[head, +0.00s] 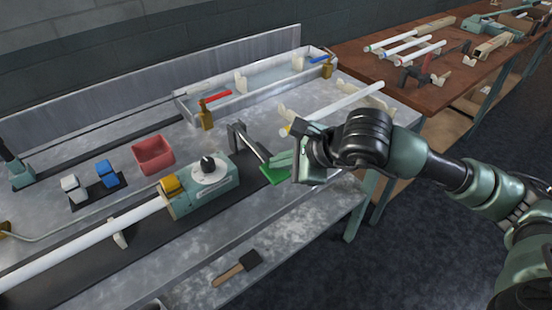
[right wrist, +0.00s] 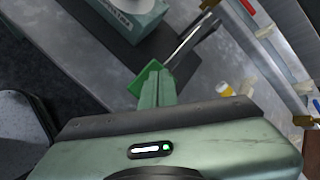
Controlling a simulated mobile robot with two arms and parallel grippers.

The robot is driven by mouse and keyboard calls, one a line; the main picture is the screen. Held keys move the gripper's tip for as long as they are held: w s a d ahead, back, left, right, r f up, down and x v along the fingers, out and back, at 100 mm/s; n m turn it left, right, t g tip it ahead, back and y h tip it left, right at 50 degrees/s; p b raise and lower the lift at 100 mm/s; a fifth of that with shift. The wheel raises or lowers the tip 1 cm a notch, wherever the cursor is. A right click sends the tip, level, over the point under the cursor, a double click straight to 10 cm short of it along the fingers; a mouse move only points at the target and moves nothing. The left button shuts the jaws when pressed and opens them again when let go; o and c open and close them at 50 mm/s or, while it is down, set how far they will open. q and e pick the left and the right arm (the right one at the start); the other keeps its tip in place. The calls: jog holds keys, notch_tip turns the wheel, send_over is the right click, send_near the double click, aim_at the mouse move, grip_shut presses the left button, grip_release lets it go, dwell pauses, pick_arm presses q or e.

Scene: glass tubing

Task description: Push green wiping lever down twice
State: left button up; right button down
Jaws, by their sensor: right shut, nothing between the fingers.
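The green wiping lever shows its flat green pad (head: 273,175) at the end of a metal arm (head: 249,142), beside the green machine block. The pad also shows in the right wrist view (right wrist: 146,76), partly hidden behind my fingertips. My right gripper (head: 275,160) is shut and empty, with its fingertips right at the pad, seemingly just above it. I cannot tell whether they touch. In the right wrist view the closed fingers (right wrist: 156,82) overlap the pad. My left gripper is not in view.
A green machine block with a white dial (head: 211,171) holds a long white tube (head: 85,243) at left. A red bin (head: 154,154), blue block (head: 108,174) and brush (head: 237,268) sit on the metal table. A tray (head: 249,92) stands behind. Another tube (head: 335,107) rests at right.

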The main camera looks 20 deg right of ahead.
jog(key=shift+r+p, duration=0.8)
jog(key=shift+r, duration=1.2)
jog(key=shift+r+p, duration=1.2)
jog(key=shift+r, duration=1.3)
jog(key=shift+w, duration=0.15)
